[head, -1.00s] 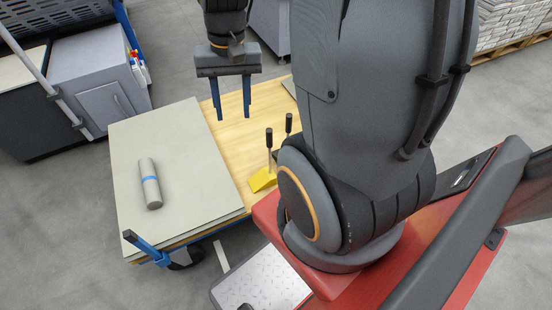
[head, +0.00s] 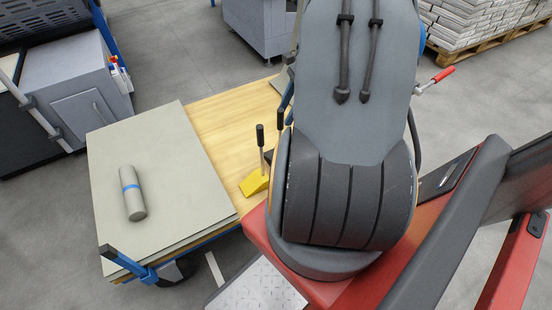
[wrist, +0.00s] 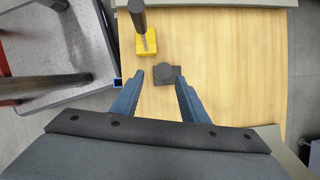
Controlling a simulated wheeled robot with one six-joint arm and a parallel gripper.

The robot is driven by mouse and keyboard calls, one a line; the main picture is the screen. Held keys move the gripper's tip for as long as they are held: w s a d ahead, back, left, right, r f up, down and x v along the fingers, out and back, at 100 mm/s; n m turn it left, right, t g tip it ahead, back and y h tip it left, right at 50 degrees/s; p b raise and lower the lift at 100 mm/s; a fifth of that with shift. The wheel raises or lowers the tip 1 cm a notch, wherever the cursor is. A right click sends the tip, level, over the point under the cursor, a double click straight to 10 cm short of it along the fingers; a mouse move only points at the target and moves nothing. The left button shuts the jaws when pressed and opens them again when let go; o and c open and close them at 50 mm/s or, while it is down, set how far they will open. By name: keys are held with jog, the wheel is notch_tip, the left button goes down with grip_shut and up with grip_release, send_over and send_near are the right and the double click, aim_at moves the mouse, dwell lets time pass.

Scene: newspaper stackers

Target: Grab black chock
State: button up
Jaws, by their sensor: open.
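The black chock (wrist: 172,82) stands on the wooden cart top in the wrist view, its rounded handle end pointing up at the camera. In the head view its black handle (head: 281,119) shows beside my arm, and its base is mostly hidden. My gripper (wrist: 158,76) is open and empty, with its blue fingertips to the left and right of the black chock in the wrist picture. I cannot tell the height gap between them. In the head view my arm hides most of the gripper. A yellow chock (head: 254,184) with a black handle is close beside the black one.
The wooden cart top (head: 215,125) carries grey boards (head: 165,150) at the left, with a grey roll (head: 132,195) banded in blue on them. A grey cabinet (head: 75,85) stands further left. Pallets of paper stacks (head: 475,30) are at the back right.

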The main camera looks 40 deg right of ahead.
jog(key=x, duration=0.6)
jog(key=shift+r, duration=0.1)
jog(key=shift+c, duration=0.4)
grip_shut()
dwell(0.9)
